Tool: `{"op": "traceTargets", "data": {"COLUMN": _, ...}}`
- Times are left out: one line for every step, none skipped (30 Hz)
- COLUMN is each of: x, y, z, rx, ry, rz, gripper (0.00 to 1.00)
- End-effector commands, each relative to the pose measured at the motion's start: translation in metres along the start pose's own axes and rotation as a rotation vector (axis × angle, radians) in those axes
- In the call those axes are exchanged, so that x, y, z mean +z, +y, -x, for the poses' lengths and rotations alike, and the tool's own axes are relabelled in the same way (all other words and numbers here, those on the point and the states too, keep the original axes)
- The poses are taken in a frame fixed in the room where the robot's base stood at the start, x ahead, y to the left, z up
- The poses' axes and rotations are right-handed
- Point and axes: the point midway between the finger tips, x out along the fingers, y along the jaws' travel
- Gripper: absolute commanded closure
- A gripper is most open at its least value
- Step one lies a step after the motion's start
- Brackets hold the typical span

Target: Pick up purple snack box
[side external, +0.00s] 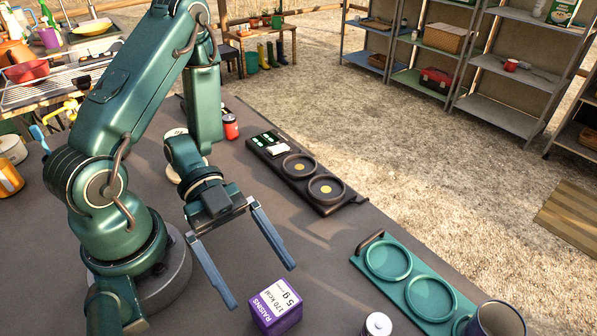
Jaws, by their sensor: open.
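The purple snack box (274,309) stands on the dark tabletop at the bottom of the side external view. It has a white panel reading "RAISINS", "170 kcal" and "5 g". My gripper (263,287) hangs above the table with its two long blue-grey fingers spread wide apart and nothing between them. In the picture the fingertips lie just above the box, one to its upper left and one near its upper right. The height of the fingertips over the box is hard to judge from this one view.
A white-topped can (377,325) stands right of the box. A teal tray (428,296) with round recesses and a mug (497,319) are further right. A black tray (303,172) and a red can (231,127) are farther back. The table between is clear.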

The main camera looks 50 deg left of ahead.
Motion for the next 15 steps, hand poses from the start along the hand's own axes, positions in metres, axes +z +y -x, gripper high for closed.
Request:
{"op": "traceTargets", "data": {"x": 0.001, "y": 0.000, "z": -0.002, "rx": 0.002, "ry": 0.001, "rz": 0.002, "gripper": 0.00}}
{"op": "traceTargets", "data": {"x": 0.001, "y": 0.000, "z": -0.004, "rx": 0.003, "ry": 0.002, "rz": 0.002, "gripper": 0.00}}
{"op": "traceTargets", "data": {"x": 0.001, "y": 0.001, "z": -0.006, "rx": 0.004, "ry": 0.003, "rz": 0.001, "gripper": 0.00}}
{"op": "traceTargets", "data": {"x": 0.001, "y": 0.000, "z": -0.009, "rx": 0.004, "ry": 0.003, "rz": 0.001, "gripper": 0.00}}
{"op": "traceTargets", "data": {"x": 0.000, "y": 0.001, "z": -0.012, "rx": 0.006, "ry": 0.004, "rz": 0.001, "gripper": 0.00}}
{"op": "traceTargets", "data": {"x": 0.000, "y": 0.001, "z": -0.016, "rx": 0.006, "ry": 0.004, "rz": 0.002, "gripper": 0.00}}
{"op": "traceTargets", "data": {"x": 0.000, "y": 0.001, "z": -0.020, "rx": 0.007, "ry": 0.003, "rz": 0.002, "gripper": 0.00}}
{"op": "traceTargets", "data": {"x": 0.001, "y": 0.001, "z": -0.023, "rx": 0.007, "ry": 0.002, "rz": 0.002, "gripper": 0.00}}
{"op": "traceTargets", "data": {"x": 0.001, "y": 0.002, "z": -0.028, "rx": 0.008, "ry": 0.000, "rz": 0.003, "gripper": 0.00}}
{"op": "traceTargets", "data": {"x": 0.001, "y": 0.001, "z": -0.031, "rx": 0.007, "ry": 0.002, "rz": 0.001, "gripper": 0.00}}
{"op": "traceTargets", "data": {"x": 0.000, "y": 0.001, "z": -0.034, "rx": 0.006, "ry": 0.003, "rz": 0.001, "gripper": 0.00}}
{"op": "traceTargets", "data": {"x": 0.000, "y": 0.001, "z": -0.038, "rx": 0.007, "ry": 0.004, "rz": 0.002, "gripper": 0.00}}
{"op": "traceTargets", "data": {"x": 0.000, "y": 0.001, "z": -0.040, "rx": 0.006, "ry": 0.004, "rz": 0.002, "gripper": 0.00}}
{"op": "traceTargets", "data": {"x": 0.000, "y": 0.001, "z": -0.042, "rx": 0.006, "ry": 0.003, "rz": 0.000, "gripper": 0.00}}
{"op": "traceTargets", "data": {"x": 0.000, "y": 0.001, "z": -0.045, "rx": 0.005, "ry": 0.003, "rz": 0.001, "gripper": 0.00}}
